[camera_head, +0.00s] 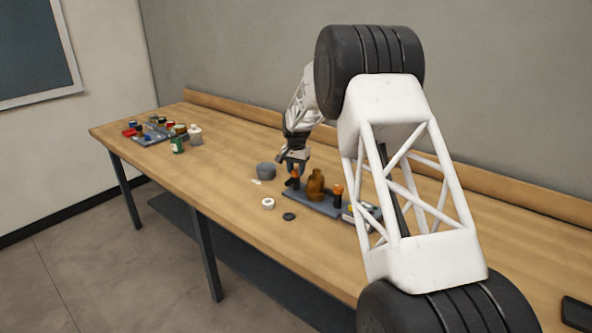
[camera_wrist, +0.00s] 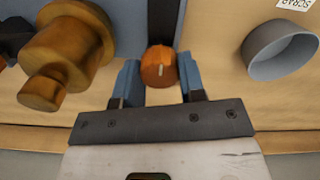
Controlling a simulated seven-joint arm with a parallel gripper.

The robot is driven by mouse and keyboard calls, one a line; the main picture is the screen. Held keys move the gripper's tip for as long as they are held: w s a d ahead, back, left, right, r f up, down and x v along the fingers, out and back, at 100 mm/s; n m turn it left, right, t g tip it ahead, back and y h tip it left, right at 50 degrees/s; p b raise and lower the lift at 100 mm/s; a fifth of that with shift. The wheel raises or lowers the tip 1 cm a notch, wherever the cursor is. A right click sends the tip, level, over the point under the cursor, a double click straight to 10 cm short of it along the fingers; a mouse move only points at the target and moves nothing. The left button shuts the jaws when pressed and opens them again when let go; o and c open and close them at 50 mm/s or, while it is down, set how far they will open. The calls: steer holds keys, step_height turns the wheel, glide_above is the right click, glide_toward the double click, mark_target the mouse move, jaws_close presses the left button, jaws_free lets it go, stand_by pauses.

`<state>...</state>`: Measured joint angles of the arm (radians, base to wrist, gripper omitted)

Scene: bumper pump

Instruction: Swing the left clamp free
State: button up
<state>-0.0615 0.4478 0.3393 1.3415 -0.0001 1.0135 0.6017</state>
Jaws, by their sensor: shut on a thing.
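The left clamp has a dark body (camera_head: 292,184) and an orange knob (camera_wrist: 159,67). It stands at the left end of a grey-blue base plate (camera_head: 318,208). My gripper (camera_head: 292,168) reaches down over this clamp from behind. In the wrist view its two blue fingers (camera_wrist: 159,82) are shut on the orange knob, one on each side. A brown pump body (camera_head: 315,186) stands on the plate to the right of the clamp; it is large at left in the wrist view (camera_wrist: 68,45). A second clamp with an orange top (camera_head: 337,190) stands right of the pump.
A grey round bowl (camera_head: 265,171) stands close left of the plate. A white ring (camera_head: 268,203) and a black disc (camera_head: 289,216) lie in front. Bottles and a tray (camera_head: 150,139) stand at the far left of the wooden bench (camera_head: 225,185).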

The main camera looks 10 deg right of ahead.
steer(key=o, duration=0.9)
steer(key=shift+o, duration=0.2)
steer(key=shift+r, duration=0.1)
steer(key=shift+r, duration=3.85)
